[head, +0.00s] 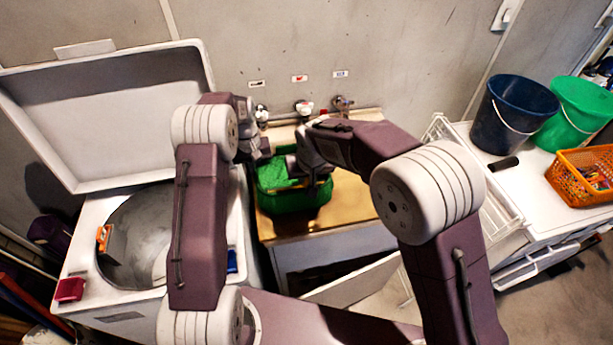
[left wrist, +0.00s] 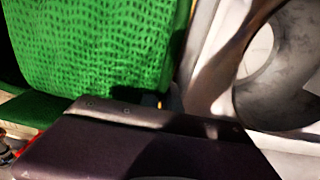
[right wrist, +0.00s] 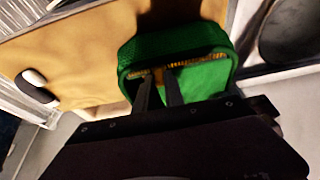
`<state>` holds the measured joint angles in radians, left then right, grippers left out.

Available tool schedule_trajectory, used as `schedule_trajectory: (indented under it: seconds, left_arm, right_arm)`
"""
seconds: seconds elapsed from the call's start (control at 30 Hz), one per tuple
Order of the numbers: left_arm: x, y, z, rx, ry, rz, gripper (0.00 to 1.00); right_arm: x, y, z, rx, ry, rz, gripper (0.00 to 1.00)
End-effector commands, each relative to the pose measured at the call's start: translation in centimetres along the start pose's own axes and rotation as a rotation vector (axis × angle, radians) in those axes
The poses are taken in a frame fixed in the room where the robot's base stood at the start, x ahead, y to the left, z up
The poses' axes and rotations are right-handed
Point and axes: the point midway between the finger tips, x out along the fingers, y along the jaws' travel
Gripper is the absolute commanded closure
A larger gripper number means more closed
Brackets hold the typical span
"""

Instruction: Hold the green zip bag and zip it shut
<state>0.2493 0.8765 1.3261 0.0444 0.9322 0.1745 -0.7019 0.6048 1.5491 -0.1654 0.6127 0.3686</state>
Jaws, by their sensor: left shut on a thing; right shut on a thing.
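The green zip bag (head: 293,201) stands on the tan counter between the open washer and the white table. In the right wrist view its mouth (right wrist: 206,78) shows a yellow zip line and a lighter green inside, so it looks at least partly open. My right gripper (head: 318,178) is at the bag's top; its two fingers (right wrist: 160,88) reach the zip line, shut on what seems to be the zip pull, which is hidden. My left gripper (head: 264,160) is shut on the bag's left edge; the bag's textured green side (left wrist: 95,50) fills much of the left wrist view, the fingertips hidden.
The open washer (head: 100,215) stands at left with its lid raised. Taps (head: 304,107) are on the wall behind the bag. At right are a dark blue bucket (head: 508,115), a green bucket (head: 580,112) and an orange basket (head: 583,178) on a white top.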

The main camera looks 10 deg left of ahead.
Motion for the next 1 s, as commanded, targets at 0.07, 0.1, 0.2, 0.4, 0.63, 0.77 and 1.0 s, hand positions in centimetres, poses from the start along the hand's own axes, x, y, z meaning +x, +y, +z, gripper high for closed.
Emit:
schedule_trajectory:
  seconds: [0.07, 0.1, 0.2, 0.4, 0.63, 0.77, 1.0]
  left_arm:
    - [0.0, 0.0, 0.0, 0.000, 0.001, 0.000, 1.00]
    - [0.0, 0.0, 0.0, 0.000, 0.001, 0.000, 1.00]
    - [0.0, 0.0, 0.0, 0.000, 0.001, 0.000, 1.00]
    - [0.0, 0.0, 0.0, 0.000, 0.001, 0.000, 1.00]
    - [0.0, -0.1, 0.0, 0.000, 0.001, -0.002, 1.00]
    - [0.0, -0.1, 0.0, 0.000, 0.001, -0.002, 1.00]
    - [0.0, 0.0, 0.0, 0.000, 0.001, 0.000, 1.00]
  right_arm:
    - [0.0, 0.8, 0.0, 0.004, -0.001, 0.002, 1.00]
    - [0.0, 1.5, 0.0, 0.004, -0.001, 0.002, 1.00]
    - [0.0, 3.3, -0.1, 0.005, 0.000, 0.001, 1.00]
    - [0.0, 4.8, 0.0, 0.001, 0.000, 0.001, 1.00]
    - [0.0, 4.8, 0.0, 0.001, -0.001, 0.002, 1.00]
    - [0.0, 4.8, 0.0, 0.001, -0.001, 0.001, 0.64]
    - [-0.1, 4.8, 0.0, 0.001, 0.000, 0.000, 0.64]
